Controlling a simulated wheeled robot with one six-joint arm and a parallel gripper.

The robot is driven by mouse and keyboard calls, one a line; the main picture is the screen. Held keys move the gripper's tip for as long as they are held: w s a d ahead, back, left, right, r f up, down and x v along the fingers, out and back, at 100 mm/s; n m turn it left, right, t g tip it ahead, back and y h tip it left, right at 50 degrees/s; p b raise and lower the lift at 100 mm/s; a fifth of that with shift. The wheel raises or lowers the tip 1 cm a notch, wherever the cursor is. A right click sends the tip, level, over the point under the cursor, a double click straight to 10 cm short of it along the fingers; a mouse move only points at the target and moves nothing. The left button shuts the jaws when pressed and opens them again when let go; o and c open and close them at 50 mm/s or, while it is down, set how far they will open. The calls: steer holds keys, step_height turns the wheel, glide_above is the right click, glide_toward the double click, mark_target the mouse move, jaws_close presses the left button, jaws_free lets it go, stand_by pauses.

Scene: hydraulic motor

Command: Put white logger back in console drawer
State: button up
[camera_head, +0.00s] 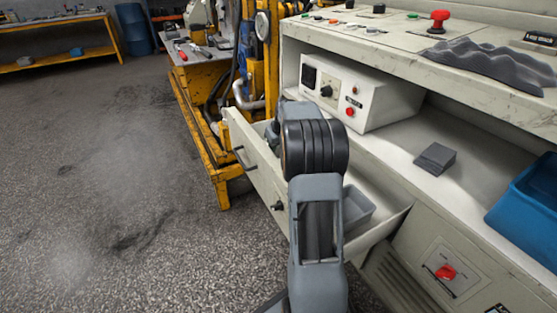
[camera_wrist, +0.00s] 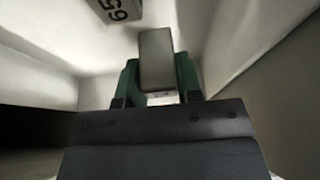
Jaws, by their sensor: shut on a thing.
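The console drawer (camera_head: 255,167) is pulled open below the worktop, its front facing left. My arm reaches over it in the head view and hides most of my gripper and part of the drawer's inside. In the wrist view my gripper (camera_wrist: 158,75) has green fingers on either side of a small block, which I take to be the white logger (camera_wrist: 157,48). It looks grey in shadow, with a paler part near the gripper. The gripper is shut on it. Pale drawer walls (camera_wrist: 240,25) surround it; I cannot tell whether the block touches the drawer floor.
A grey bin (camera_head: 357,207) sits in the drawer's near part. A pale thing marked "65" (camera_wrist: 118,10) lies ahead of the block. A white control box (camera_head: 375,95), a dark wedge (camera_head: 435,158) and a blue bin (camera_head: 530,205) stand on the console. Floor at left is clear.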

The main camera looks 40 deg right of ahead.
mark_target(277, 154)
steer(key=shift+f+b, duration=1.1)
steer(key=shift+f, duration=1.25)
steer(key=shift+f, duration=0.15)
steer(key=o, duration=1)
steer(key=shift+r, duration=0.35)
steer(key=p+v, duration=0.4)
steer(key=v, duration=0.7)
steer(key=shift+s+r+p, duration=0.25)
steer(key=shift+p, duration=0.1)
steer(key=shift+a, duration=0.1)
